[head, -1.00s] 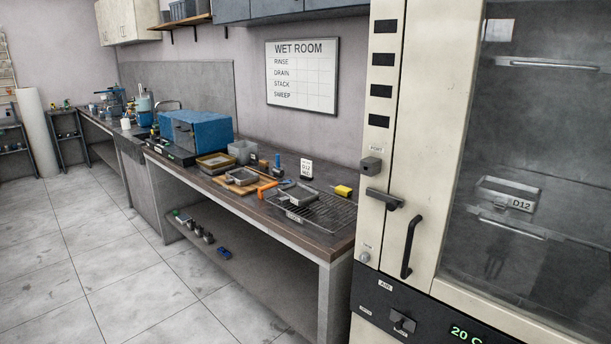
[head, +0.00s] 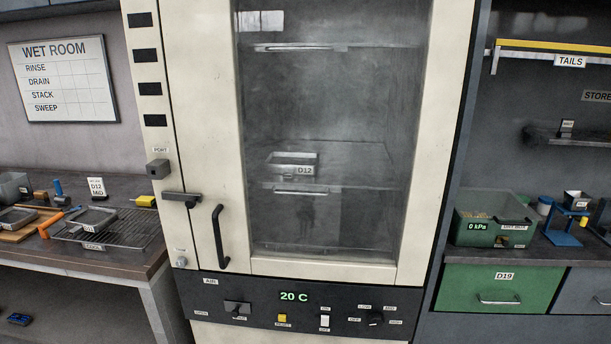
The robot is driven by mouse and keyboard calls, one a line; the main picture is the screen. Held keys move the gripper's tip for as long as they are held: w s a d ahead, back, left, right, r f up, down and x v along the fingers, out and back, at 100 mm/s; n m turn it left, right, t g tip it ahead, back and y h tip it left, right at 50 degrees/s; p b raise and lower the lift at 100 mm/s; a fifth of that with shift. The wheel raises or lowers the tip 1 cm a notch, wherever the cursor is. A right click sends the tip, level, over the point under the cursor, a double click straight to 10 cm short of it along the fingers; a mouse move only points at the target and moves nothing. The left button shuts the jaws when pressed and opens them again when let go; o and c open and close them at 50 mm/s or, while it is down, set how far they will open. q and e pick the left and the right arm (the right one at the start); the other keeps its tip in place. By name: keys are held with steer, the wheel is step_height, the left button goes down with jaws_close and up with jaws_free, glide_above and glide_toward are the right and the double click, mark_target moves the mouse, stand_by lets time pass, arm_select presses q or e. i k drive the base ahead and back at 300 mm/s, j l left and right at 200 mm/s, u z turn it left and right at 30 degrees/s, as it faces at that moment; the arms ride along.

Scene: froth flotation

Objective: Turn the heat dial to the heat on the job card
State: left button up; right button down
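The oven (head: 183,120) fills the middle of the head view, its glass door shut. On its dark lower panel the display (head: 294,296) reads 20 C in green. The black heat dial (head: 375,319) sits at the panel's right, with small labels around it too small to read surely. The job card (head: 97,187) stands on the bench at left and reads D12 and what looks like MID. A grey tray labelled D12 (head: 291,170) is on a shelf inside the oven. Neither of my grippers is in view.
A yellow button (head: 282,318), a white switch (head: 324,321) and an air lever (head: 237,307) share the panel. A door handle (head: 220,238) sticks out. At right are a green box reading 0 kPa (head: 482,228) and a green drawer D19 (head: 497,287).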

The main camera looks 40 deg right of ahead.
mark_target(376, 320)
steer(key=z, duration=1.7)
